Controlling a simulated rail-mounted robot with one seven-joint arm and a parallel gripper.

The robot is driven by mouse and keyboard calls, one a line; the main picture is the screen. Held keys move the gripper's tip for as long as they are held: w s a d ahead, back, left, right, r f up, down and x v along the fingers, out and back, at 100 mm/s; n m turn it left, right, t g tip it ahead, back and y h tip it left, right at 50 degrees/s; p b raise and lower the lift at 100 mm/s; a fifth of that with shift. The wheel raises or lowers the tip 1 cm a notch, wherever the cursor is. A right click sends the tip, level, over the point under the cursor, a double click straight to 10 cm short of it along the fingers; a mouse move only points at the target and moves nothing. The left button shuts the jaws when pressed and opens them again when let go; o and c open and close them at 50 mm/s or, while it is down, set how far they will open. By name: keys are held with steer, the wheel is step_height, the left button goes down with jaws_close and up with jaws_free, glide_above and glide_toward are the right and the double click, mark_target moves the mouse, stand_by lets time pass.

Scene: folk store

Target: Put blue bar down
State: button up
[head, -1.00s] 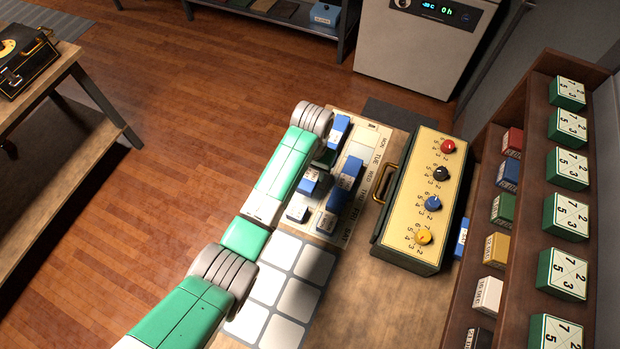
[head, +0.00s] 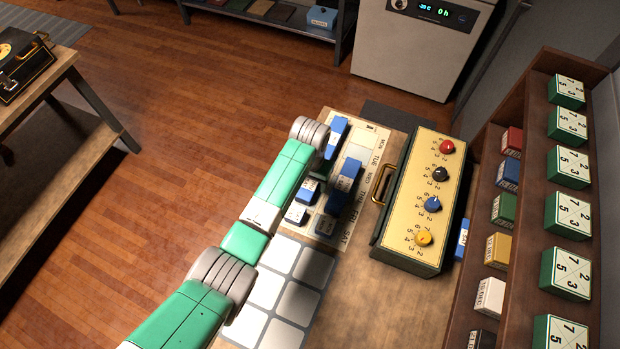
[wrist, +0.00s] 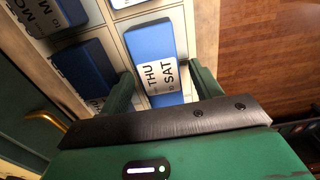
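The blue bar (wrist: 154,62), with a white label reading "THU TO SAT", lies on the pale calendar board (head: 381,148). In the head view a blue bar (head: 337,133) at the board's far-left end, beside my wrist, seems to be the same one. My gripper (wrist: 163,92) has its two green fingers on either side of the bar's near part, with a visible gap on each side. It is open. In the head view my arm hides the fingers.
Other blue bars (head: 344,187) lie on the board. A control box (head: 420,200) with coloured knobs stands right of it. A shelf (head: 520,140) of labelled blocks is at the right.

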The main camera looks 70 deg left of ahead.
mark_target(310, 182)
steer(key=shift+r, duration=0.15)
step_height(310, 182, up, 12)
steer(key=p, duration=0.2)
stand_by(0.4)
